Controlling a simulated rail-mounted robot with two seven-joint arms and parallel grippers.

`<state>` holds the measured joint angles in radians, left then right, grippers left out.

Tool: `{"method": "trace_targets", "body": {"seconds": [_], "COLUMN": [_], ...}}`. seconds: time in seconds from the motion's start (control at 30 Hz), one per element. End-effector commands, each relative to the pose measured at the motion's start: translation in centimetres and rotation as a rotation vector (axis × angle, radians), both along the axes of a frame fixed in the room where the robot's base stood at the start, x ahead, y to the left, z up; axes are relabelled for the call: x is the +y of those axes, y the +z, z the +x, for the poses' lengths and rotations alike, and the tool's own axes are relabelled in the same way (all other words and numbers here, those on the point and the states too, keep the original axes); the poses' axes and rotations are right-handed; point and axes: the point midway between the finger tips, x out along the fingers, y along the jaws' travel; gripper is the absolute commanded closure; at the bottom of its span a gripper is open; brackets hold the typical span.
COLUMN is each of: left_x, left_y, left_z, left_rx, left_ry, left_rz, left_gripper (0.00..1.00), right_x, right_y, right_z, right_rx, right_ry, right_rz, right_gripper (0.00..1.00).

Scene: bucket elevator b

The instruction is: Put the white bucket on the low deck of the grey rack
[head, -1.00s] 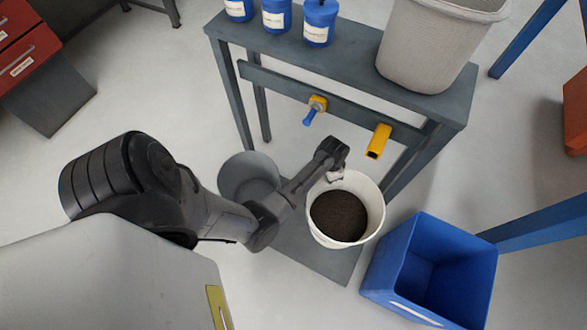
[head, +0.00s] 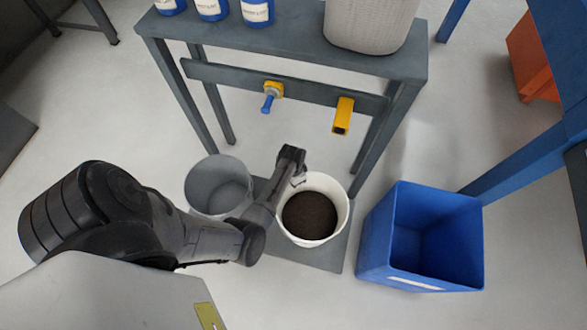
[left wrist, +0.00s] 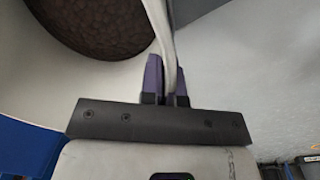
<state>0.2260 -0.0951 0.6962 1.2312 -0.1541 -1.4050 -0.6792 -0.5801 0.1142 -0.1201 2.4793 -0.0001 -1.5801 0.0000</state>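The white bucket (head: 337,229), upright and holding dark granular material, is over the low deck (head: 327,258) of the grey rack (head: 290,50). The deck shows in front and to the right of it. I cannot tell whether its bottom touches the deck. My left gripper (head: 296,176) is at the bucket's back-left rim. In the left wrist view, the purple fingers (left wrist: 168,85) are shut on the thin white rim (left wrist: 163,40), one finger on each side. The dark contents (left wrist: 100,22) show at the upper left. My right gripper is not in view.
A grey bucket (head: 203,190) stands close left of the white one. A blue bin (head: 373,240) stands to the right. A blue-handled valve (head: 269,98) and a yellow bracket (head: 343,117) are on the rack's crossbar above. Blue containers (head: 212,8) and a grey basket (head: 370,25) stand on top.

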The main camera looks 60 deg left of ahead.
Motion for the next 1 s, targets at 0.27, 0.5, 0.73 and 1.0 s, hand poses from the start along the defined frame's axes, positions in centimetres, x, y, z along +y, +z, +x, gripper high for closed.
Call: {"method": "trace_targets", "body": {"seconds": [0.27, 0.5, 0.73, 1.0], "left_x": [0.0, 0.0, 0.0, 0.0], "left_y": [-1.7, -3.6, -3.5, -4.0], "left_z": [0.2, 0.2, 0.2, 0.0], "left_rx": [-0.005, -0.005, -0.005, -0.001], "left_ry": [0.0, 0.0, 0.0, 0.0], "left_rz": [-0.002, -0.002, -0.001, 0.0], "left_gripper": [1.0, 1.0, 1.0, 0.93], "right_x": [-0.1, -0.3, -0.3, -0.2], "right_y": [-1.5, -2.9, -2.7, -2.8], "right_z": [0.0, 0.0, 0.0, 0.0], "right_rx": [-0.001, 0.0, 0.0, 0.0], "right_ry": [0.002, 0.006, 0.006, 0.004], "right_rz": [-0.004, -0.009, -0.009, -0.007], "right_gripper": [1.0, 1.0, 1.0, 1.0]}}
